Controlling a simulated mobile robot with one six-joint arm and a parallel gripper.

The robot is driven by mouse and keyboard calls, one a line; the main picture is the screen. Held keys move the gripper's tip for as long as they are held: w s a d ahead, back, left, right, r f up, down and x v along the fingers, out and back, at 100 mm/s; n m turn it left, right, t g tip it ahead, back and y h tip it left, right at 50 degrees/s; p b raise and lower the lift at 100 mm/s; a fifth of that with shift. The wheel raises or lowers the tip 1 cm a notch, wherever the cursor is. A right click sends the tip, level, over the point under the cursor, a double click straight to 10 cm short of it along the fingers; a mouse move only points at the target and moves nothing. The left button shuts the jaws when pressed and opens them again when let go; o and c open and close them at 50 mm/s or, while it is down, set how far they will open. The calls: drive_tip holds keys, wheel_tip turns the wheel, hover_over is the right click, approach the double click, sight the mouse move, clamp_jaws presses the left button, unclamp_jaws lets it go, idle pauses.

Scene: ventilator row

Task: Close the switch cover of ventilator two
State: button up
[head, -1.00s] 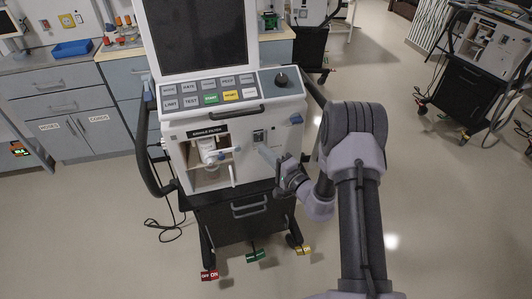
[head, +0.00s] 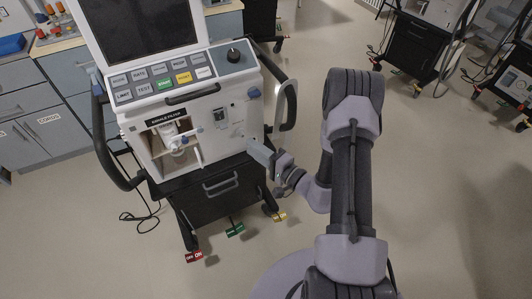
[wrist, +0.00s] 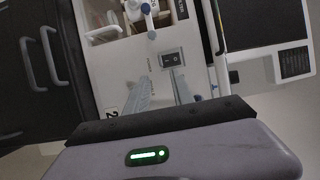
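Ventilator two (head: 198,146) stands in front of me, its white front panel turned towards me. A small dark rocker switch (head: 221,116) sits on that panel, right of the open filter recess; it also shows near the middle of the wrist view (wrist: 171,59). I cannot clearly make out the switch cover in either view. A "2" label (wrist: 112,113) is partly visible beside my left finger. My gripper (head: 252,147) is right of and below the switch in the head view. In the wrist view its two grey fingers (wrist: 163,77) are apart, with nothing visible between them.
A dark side handle (head: 276,72) and a blue knob (head: 254,92) are at the panel's right. A black drawer (head: 222,187) lies below. Coloured floor pedals (head: 235,230) are at the base. Other ventilator carts (head: 420,50) stand at the upper right. Open floor lies right.

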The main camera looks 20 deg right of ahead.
drive_tip(key=v, duration=0.5)
drive_tip(key=shift+s+d+p, duration=0.1)
drive_tip(key=shift+s+p, duration=0.15)
drive_tip(key=shift+p, duration=0.1)
